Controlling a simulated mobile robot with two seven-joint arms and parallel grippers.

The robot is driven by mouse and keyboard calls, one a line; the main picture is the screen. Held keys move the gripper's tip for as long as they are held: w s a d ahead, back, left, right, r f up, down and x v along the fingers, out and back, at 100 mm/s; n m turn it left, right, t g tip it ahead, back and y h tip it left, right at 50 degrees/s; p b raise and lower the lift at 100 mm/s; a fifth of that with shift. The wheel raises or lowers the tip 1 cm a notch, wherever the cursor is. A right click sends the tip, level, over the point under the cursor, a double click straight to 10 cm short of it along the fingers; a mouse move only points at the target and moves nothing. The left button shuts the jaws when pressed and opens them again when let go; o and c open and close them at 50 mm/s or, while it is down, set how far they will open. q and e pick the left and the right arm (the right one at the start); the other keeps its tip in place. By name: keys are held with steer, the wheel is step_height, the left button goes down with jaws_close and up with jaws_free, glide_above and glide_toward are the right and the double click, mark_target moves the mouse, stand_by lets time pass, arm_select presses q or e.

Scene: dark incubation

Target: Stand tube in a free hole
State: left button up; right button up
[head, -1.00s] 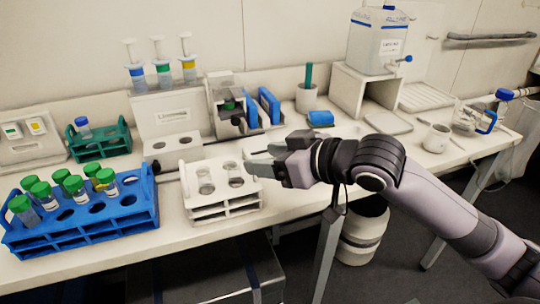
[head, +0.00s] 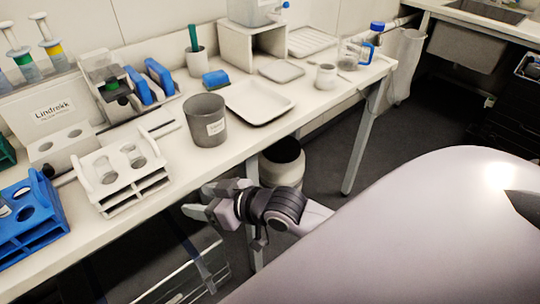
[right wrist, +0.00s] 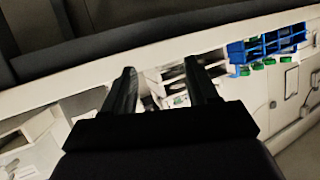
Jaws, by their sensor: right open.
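The blue rack (head: 28,228) is cut off by the left edge of the head view. In the right wrist view it (right wrist: 262,46) shows with several green-capped tubes (right wrist: 257,66) in it. The white rack (head: 124,186) stands to its right on the bench. Two round openings show in its top with clear glassy shapes; I cannot tell whether these are tubes. My right gripper (head: 203,202) is open and empty, in front of the bench edge and right of the white rack. Its two fingers stand apart in the right wrist view (right wrist: 158,82). My left gripper is not in view.
A grey cup (head: 205,122) and white tray (head: 260,102) stand right of the white rack. Behind are a white holder labelled Lindrekk (head: 58,130) and blue pieces (head: 150,80). A bin (head: 283,163) is under the bench. The front strip beside the grey cup is clear.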

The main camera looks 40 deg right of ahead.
steer(key=s+d+f+h, duration=0.2)
steer(key=s+f, duration=0.6)
steer(key=s+d+f+m+g+h, duration=0.1)
steer(key=s+d+f, duration=0.2)
steer(key=s+f, duration=0.4)
steer(key=shift+s+f+m+g+h, duration=0.3)
steer(key=shift+s+f+h, duration=0.1)
steer(key=shift+f, duration=0.3)
